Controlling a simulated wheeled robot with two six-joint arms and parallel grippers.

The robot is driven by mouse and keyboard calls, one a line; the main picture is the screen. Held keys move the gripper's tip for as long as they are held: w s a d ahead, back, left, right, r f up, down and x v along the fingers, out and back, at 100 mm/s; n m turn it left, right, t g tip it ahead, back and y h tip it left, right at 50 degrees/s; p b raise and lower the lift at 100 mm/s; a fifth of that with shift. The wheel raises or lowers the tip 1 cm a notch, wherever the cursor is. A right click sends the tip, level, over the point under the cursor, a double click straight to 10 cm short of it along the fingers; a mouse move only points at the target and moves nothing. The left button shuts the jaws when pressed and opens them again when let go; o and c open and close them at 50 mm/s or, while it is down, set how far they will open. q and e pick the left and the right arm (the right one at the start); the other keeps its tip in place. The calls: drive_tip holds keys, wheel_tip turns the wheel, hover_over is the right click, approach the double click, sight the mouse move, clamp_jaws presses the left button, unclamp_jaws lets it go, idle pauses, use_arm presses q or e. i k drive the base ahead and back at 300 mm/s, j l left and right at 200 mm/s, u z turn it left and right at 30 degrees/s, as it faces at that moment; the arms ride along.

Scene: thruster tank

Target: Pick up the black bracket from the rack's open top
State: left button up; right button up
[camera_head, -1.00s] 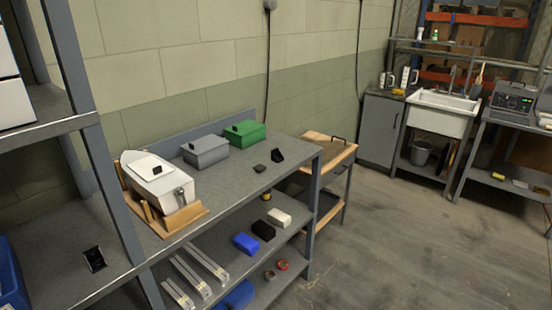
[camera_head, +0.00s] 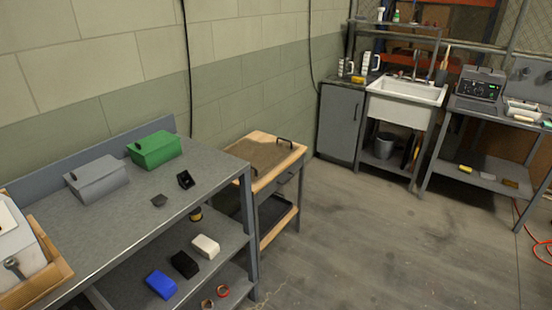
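A small black bracket (camera_head: 185,180) stands on the rack's grey open top (camera_head: 140,220), near its right end. Neither of my grippers shows in the head view, so nothing is seen touching the bracket.
A green box (camera_head: 155,149) and a grey box (camera_head: 97,180) stand behind the bracket. A white device in a wooden cradle (camera_head: 45,270) is at the left. Blue, black and white blocks lie on the shelf below. A wood-topped cart (camera_head: 262,160) adjoins the rack. Open floor (camera_head: 380,240) lies right.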

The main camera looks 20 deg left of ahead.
sight(185, 181)
drive_tip(key=i+l, duration=0.15)
drive_tip(key=i, duration=0.35)
drive_tip(key=i+l+z, duration=0.15)
drive_tip(key=i, duration=0.3)
drive_tip(key=i+l, duration=0.15)
drive_tip(key=i, duration=0.35)
